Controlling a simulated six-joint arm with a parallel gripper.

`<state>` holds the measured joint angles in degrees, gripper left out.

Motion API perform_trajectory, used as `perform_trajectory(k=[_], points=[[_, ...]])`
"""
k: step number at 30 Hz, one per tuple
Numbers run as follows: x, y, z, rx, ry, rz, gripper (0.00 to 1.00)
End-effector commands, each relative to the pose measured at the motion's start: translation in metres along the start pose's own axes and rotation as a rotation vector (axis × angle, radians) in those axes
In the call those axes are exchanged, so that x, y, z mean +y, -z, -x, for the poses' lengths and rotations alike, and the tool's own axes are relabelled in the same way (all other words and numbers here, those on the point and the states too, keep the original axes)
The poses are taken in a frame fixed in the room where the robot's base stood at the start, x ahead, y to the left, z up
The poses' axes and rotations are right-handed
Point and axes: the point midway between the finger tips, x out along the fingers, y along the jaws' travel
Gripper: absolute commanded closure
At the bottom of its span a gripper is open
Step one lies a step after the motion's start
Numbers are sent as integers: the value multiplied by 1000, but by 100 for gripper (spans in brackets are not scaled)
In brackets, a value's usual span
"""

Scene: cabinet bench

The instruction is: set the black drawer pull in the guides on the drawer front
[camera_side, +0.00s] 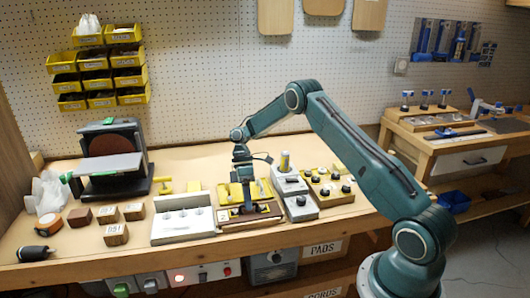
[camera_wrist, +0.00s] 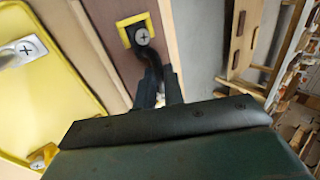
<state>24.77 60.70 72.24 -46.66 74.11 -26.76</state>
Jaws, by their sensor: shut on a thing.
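My gripper (camera_wrist: 160,90) is shut on the black drawer pull (camera_wrist: 151,62), which shows between its fingers in the wrist view. The near end of the pull, with a cross-head screw, lies at a yellow guide (camera_wrist: 124,36) on the brown drawer front (camera_wrist: 108,14). I cannot tell whether the pull is fully seated. The other end is hidden by my gripper. In the side view my gripper (camera_side: 247,207) points down low over the drawer front (camera_side: 233,216), and the pull is too small to make out there.
A yellow tray (camera_wrist: 75,88) with silver pulls lies beside the drawer front. Wooden blocks (camera_side: 116,234) lie further left.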

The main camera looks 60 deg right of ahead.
Motion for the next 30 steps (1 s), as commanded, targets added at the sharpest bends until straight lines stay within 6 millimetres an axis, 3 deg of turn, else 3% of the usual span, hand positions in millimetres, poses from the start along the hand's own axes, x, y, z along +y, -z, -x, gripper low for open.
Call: perform_trajectory(k=[6, 7, 10, 15, 18, 30], points=[[0, 0, -1, 0, 1, -2, 100], [0, 0, -1, 0, 1, -2, 84], [0, 0, -1, 0, 1, -2, 64], [1, 0, -1, 1, 0, -3, 64], [1, 0, -1, 1, 0, -3, 58], [-3, 2, 5, 6, -13, -13, 58]])
